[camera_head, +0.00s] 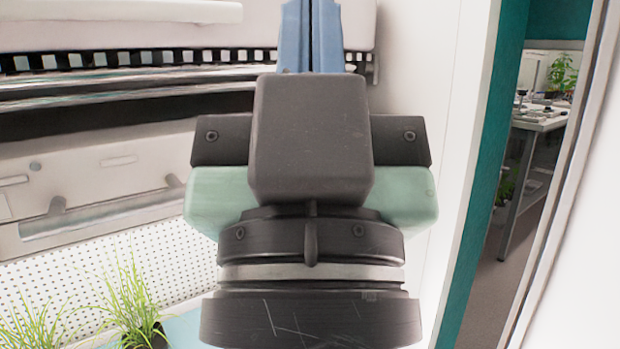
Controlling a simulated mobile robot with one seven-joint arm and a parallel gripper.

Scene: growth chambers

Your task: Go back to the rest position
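My gripper (311,40) fills the middle of the head view, seen from behind its dark wrist and body. A blue part extends from its far end toward the top edge of the picture. I cannot tell whether its fingers are apart or together, or whether anything is held.
Grassy potted plants (135,310) stand at the lower left below a perforated white wall (170,262). A slotted shelf (120,58) runs across the upper left. A white side wall (425,60) is close on the right. Beyond the opening is a bench (540,122) with a plant.

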